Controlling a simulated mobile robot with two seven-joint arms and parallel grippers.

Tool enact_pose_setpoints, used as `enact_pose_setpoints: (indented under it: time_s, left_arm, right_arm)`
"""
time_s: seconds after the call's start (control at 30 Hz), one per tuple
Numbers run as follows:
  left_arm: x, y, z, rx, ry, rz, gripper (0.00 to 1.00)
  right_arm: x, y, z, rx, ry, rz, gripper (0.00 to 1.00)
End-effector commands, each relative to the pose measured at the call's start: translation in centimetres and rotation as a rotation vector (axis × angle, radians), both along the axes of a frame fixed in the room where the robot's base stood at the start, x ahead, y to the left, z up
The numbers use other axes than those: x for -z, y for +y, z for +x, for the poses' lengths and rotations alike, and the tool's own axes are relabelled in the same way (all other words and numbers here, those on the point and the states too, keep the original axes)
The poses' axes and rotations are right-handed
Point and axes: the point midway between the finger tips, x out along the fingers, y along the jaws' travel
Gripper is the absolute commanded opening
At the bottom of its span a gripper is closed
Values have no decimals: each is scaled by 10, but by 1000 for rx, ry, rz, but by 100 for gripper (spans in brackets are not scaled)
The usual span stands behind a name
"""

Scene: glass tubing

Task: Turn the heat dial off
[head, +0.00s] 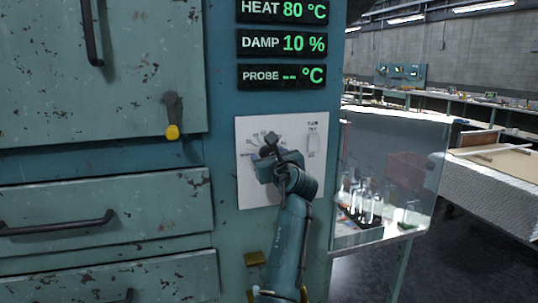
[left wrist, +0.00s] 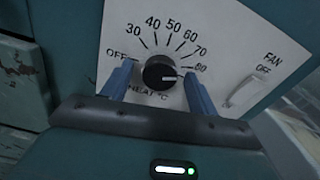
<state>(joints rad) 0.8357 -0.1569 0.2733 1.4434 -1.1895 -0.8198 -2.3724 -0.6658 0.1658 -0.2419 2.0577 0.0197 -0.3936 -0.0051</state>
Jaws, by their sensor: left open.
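The heat dial (left wrist: 159,72) is a round black knob on a white panel (head: 247,190), with OFF at the left of its scale and numbers from 30 to 80. Its white mark points right, near the 80. The HEAT display (head: 283,11) reads 80 °C. My left gripper (left wrist: 158,69) is open, with one blue finger on each side of the dial. I cannot tell whether the fingers touch it. In the head view my left gripper (head: 270,153) is in front of the panel and hides most of the dial. My right gripper is not in view.
A fan switch (head: 313,142) sits right of the dial on the same panel. A yellow-tipped lever (head: 172,118) and drawers (head: 105,222) are to the left. A clear-walled shelf with glassware (head: 365,205) is close on the right.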

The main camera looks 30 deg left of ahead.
Motion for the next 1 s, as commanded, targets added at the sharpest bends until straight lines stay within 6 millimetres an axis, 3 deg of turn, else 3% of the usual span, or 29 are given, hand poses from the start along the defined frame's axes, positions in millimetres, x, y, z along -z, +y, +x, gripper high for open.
enact_pose_setpoints:
  time_s: [0.37,0.9,1.0]
  left_arm:
    - [0,4,4,0,0,0,58]
    - [0,4,3,0,1,-1,15]
    - [0,4,3,0,-1,-2,15]
  right_arm:
    - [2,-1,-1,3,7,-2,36]
    - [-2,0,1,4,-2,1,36]
    - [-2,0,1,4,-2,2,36]
